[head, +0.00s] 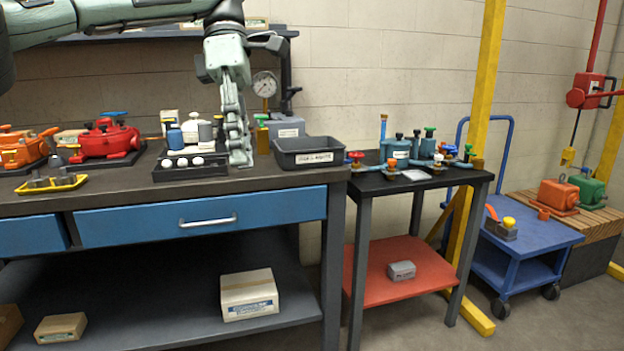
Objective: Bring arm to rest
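My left arm (110,14) comes in from the upper left above the workbench. My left gripper (240,160) hangs fingers down from it, between a black tray of white round pieces (178,176) and a dark grey bin (308,160). The fingers overlap in this view, so their opening does not show. I see nothing clearly held between them, and I cannot tell whether the tips touch the bench top. My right gripper is out of view. An orange motor (558,195) and a green motor (588,189) sit on a wooden pallet at the far right.
The workbench (270,178) carries a red valve unit (103,140), an orange unit (22,150), a yellow tray (50,185) and bottles (190,131). A smaller black table (440,180) with pipe fittings and a blue cart (530,240) stand to the right. A red hoist (588,92) hangs above.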

